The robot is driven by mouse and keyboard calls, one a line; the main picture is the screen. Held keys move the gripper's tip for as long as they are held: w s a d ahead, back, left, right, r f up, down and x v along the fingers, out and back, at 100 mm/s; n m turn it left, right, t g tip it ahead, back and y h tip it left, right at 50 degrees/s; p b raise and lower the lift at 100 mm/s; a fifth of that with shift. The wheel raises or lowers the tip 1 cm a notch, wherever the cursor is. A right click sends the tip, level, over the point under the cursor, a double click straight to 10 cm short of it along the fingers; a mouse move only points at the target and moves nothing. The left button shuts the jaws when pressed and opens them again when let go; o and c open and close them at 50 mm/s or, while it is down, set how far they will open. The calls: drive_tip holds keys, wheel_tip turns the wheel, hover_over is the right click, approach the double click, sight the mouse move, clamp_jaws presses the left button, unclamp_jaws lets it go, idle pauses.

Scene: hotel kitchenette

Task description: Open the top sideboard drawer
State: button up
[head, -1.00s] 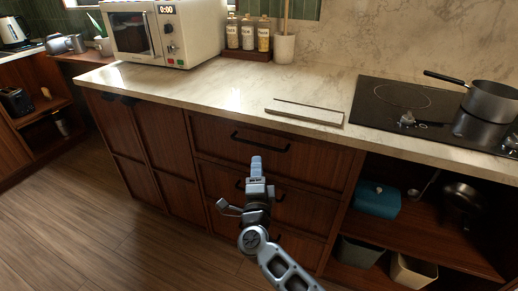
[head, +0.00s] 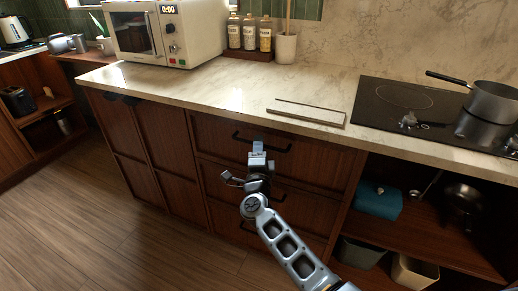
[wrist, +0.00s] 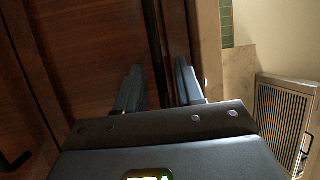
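The top sideboard drawer (head: 219,143) is a dark wood front just below the countertop, and it looks closed. Its black bar handle (head: 283,150) runs sideways across the front and is partly hidden by my gripper. My gripper (head: 257,147) is at the middle of this handle. In the wrist view the fingers of my gripper (wrist: 158,88) are apart, with the dark handle bar (wrist: 154,40) running between them. I see gaps beside the bar, so the fingers do not look closed on it. Whether one finger touches it I cannot tell.
More drawers (head: 222,184) lie below, behind my arm. The pale countertop (head: 215,92) overhangs the front and holds a microwave (head: 165,30), a shallow tray (head: 305,112) and a cooktop (head: 400,110) with a pot. Open shelves (head: 425,235) are at the right. The wood floor at left is clear.

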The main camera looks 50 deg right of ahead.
clamp_jaws()
idle(0.3)
drive_tip(key=shift+a, duration=0.1)
